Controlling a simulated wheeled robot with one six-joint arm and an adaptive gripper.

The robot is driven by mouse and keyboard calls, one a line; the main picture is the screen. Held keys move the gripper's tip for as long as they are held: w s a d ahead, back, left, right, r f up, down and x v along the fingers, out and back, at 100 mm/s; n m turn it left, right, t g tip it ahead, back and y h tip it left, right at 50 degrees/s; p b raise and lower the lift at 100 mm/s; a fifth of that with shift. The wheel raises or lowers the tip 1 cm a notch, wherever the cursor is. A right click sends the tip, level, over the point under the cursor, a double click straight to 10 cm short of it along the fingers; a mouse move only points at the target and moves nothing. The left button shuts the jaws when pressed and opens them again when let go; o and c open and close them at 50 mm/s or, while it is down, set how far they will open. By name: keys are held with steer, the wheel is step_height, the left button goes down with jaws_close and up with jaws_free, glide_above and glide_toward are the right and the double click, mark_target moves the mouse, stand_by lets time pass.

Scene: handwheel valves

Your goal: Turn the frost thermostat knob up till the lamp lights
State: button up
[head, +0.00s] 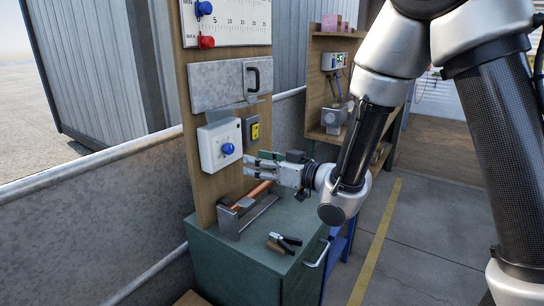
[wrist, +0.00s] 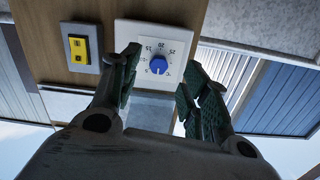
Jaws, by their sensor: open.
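The frost thermostat is a white square box with a round blue knob (head: 228,149) on a wooden board in the head view. In the wrist view the blue knob (wrist: 158,64) sits on the white plate (wrist: 175,40), inside a printed scale. My gripper (head: 250,166) is open, a little to the right of the thermostat. In the wrist view its two green-padded fingers (wrist: 160,90) stand apart on either side of the knob, with nothing between them. I cannot make out a lit lamp in either view.
A yellow switch (head: 254,131) in a grey box is right of the thermostat; it also shows in the wrist view (wrist: 78,48). A metal flap with a black handle (head: 252,79) is above.

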mark_target(231, 150)
steer(key=shift+y, duration=0.4)
steer(key=shift+r+x, duration=0.3)
steer(key=shift+x, duration=1.05)
steer(key=shift+r+x, duration=0.25)
steer(key=shift+x, duration=1.1)
steer(key=shift+r+x, duration=0.3)
steer(key=shift+x, duration=1)
steer(key=shift+w, duration=0.1)
steer(key=c, duration=0.8)
